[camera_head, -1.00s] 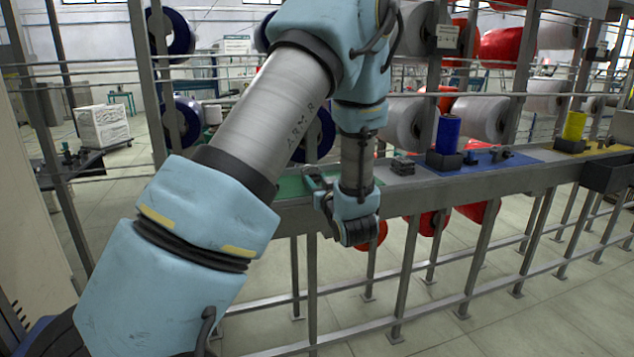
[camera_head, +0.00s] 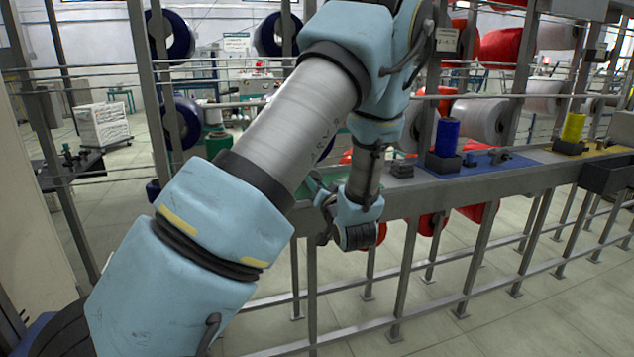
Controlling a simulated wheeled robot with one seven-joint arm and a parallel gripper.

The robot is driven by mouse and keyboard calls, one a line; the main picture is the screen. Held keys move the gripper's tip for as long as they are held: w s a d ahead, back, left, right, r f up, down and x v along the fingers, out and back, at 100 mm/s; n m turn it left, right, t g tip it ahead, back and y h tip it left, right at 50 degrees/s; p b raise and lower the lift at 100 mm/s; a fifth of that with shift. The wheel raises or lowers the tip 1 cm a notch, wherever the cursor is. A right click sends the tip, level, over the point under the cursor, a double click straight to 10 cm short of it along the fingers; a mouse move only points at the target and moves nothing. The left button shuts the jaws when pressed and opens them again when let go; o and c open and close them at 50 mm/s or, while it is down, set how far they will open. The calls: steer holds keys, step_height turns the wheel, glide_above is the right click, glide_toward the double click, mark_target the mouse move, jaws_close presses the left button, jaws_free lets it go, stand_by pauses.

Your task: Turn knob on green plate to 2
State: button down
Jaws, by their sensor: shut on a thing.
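The green plate (camera_head: 303,197) lies on the long metal shelf, mostly hidden behind my arm. My gripper (camera_head: 318,190) is at the plate, on the left side of my wrist. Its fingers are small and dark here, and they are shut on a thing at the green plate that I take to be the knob. The knob itself is hidden, so its setting cannot be read.
Right of my wrist, a blue plate (camera_head: 510,164) bears a blue bobbin (camera_head: 447,137). Further right a yellow plate (camera_head: 609,151) bears a yellow bobbin (camera_head: 573,126). Small dark blocks (camera_head: 403,166) sit on the shelf between. Rack posts and large spools stand behind.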

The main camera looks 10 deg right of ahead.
steer(key=m+p, duration=0.2)
steer(key=m, duration=0.3)
steer(key=shift+m+p, duration=0.3)
steer(key=shift+f, duration=0.1)
stand_by(0.4)
steer(key=c, duration=0.5)
jaws_free()
steer(key=s+b, duration=0.1)
steer(key=s, duration=0.2)
steer(key=s+d+b, duration=0.1)
steer(key=s, duration=0.3)
steer(key=s+b, duration=0.1)
steer(key=s, duration=0.2)
steer(key=shift+s+d, duration=0.25)
steer(key=shift+s, duration=0.1)
steer(key=shift+a, duration=0.1)
